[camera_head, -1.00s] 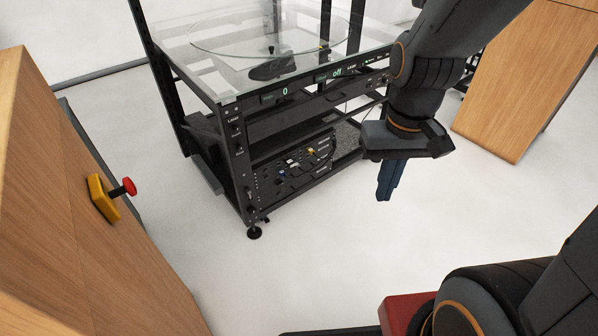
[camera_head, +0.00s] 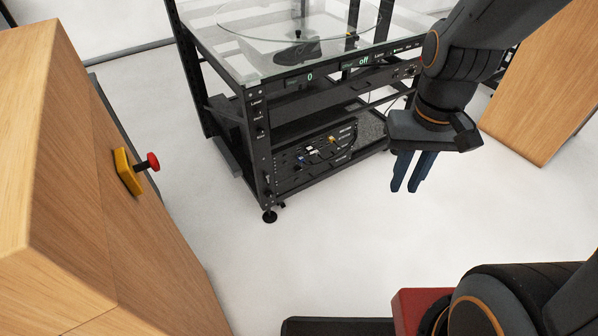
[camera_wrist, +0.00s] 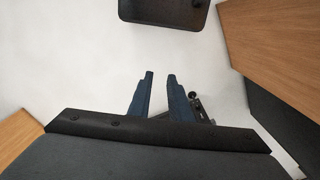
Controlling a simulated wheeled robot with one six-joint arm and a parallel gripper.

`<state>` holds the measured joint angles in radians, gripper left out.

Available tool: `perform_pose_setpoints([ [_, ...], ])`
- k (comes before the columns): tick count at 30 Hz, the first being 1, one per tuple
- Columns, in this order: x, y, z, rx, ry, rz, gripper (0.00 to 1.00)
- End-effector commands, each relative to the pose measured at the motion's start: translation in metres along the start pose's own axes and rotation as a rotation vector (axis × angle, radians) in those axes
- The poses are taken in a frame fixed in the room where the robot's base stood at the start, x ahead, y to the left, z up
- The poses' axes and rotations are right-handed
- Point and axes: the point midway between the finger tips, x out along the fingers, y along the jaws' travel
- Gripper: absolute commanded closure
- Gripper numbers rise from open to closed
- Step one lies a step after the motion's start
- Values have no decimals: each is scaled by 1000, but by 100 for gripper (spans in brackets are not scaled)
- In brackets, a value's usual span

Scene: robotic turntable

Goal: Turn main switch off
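The turntable rig (camera_head: 262,165) is a black metal frame with a glass top and a round glass plate, left of my gripper in the head view. Its front bar carries small displays reading "0" and "off" (camera_head: 364,61). Small labelled switches (camera_head: 259,131) run down the front left post, and a lower panel (camera_head: 315,160) holds more controls and cables. The print is too small to tell which is the main switch. My gripper (camera_head: 405,188) hangs over the floor to the right of the rig, empty, fingers apart. The wrist view also shows its parted fingers (camera_wrist: 160,76).
A wooden cabinet (camera_head: 70,180) at left carries a red button on a yellow base (camera_head: 130,172). Another wooden piece (camera_head: 535,95) stands at right. White floor (camera_head: 330,245) is clear before the rig.

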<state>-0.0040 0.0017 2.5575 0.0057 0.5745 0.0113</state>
Motion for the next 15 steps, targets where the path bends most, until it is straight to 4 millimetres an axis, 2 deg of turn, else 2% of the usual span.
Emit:
perform_pose_setpoints([
  [2,14,1,-13,13,21,4,72],
  [5,42,0,-43,50,75,9,72],
  [15,162,-7,-185,223,363,-42,72],
])
